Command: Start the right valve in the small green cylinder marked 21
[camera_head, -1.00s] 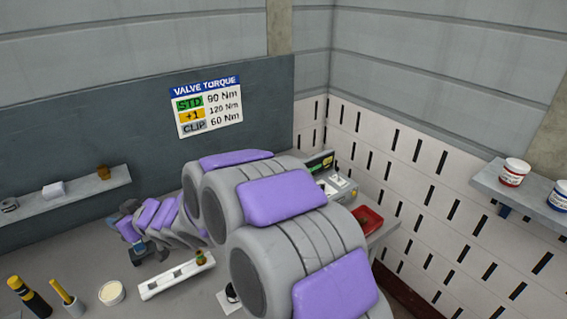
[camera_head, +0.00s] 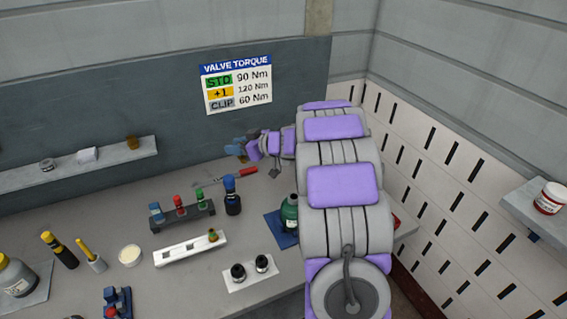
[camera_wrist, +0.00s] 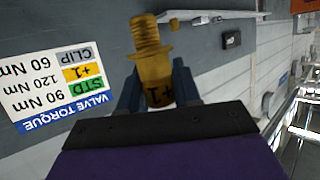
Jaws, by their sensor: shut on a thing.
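The small green cylinder (camera_head: 290,213) stands upright on a blue mat just left of my arm, partly hidden by it; its number is not readable. My gripper (camera_head: 240,148) is up near the back wall below the torque sign, away from the cylinder. In the wrist view, my gripper (camera_wrist: 157,82) is shut on a brass valve (camera_wrist: 152,60) with a threaded end and a yellow body marked "+1". A white slotted tray (camera_head: 180,253) holds one brass-and-green valve (camera_head: 212,236) at its right end.
A dark rack (camera_head: 185,218) holds blue, red and green-topped items, with a blue-topped bottle (camera_head: 232,197) beside it. A white plate (camera_head: 250,273) carries two black round fittings. A red-handled tool (camera_head: 238,173) lies behind. The sign (camera_head: 236,85) lists STD 90, +1 120, CLIP 60 Nm.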

